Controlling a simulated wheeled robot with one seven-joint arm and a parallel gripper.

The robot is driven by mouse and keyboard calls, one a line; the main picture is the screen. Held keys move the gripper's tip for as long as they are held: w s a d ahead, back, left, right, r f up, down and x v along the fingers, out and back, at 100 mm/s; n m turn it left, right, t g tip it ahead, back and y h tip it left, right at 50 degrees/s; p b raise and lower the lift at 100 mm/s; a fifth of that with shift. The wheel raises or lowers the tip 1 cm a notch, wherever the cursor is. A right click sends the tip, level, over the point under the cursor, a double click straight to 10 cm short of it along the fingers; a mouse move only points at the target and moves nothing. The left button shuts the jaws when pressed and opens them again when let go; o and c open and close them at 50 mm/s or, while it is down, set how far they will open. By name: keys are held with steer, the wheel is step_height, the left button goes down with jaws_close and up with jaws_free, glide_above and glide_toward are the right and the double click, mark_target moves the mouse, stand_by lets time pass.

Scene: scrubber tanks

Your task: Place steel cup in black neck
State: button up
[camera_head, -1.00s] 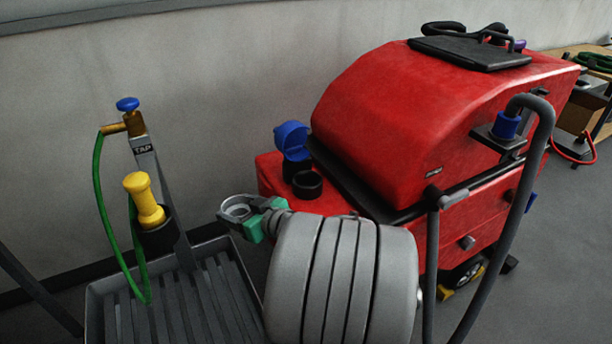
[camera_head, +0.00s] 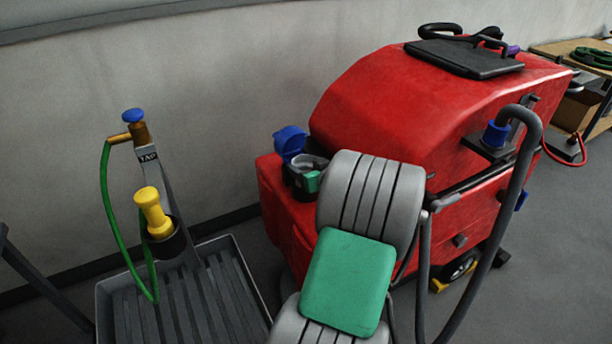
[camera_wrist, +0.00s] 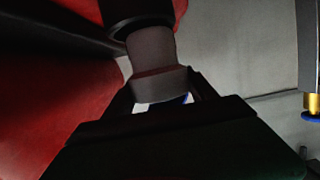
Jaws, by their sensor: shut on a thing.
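My gripper (camera_wrist: 166,92) is shut on the grey steel cup (camera_wrist: 153,52), with the cup between its two dark fingers. In the head view the cup (camera_head: 311,162) is over the black neck (camera_head: 300,190), in front of the open blue lid (camera_head: 290,141). In the wrist view, which is upside down, the cup's narrower lower end overlaps the dark neck (camera_wrist: 128,12). I cannot tell how far it is inside. The green finger part (camera_head: 313,181) and my arm hide part of the neck in the head view.
The red scrubber machine (camera_head: 400,110) stands at the right, with a grey hose (camera_head: 497,240) along its side. At left are the brass tap (camera_head: 138,130), a yellow-handled item (camera_head: 152,212) in a black holder and a grey ribbed tray (camera_head: 105,300). The wall is behind.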

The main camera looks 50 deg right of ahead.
steer(key=shift+w+d+f, duration=0.3)
steer(key=shift+d+f, duration=0.1)
steer(key=shift+f, duration=0.25)
step_height(320, 180, down, 4)
steer(key=shift+w+d+r, duration=0.1)
steer(key=shift+d+r, duration=0.05)
steer(key=shift+r, duration=0.1)
steer(key=c, duration=0.3)
steer(key=shift+r, duration=0.15)
steer(key=shift+f+b, duration=0.35)
steer(key=shift+b, duration=0.05)
steer(key=o, duration=1.8)
steer(key=shift+r, duration=0.15)
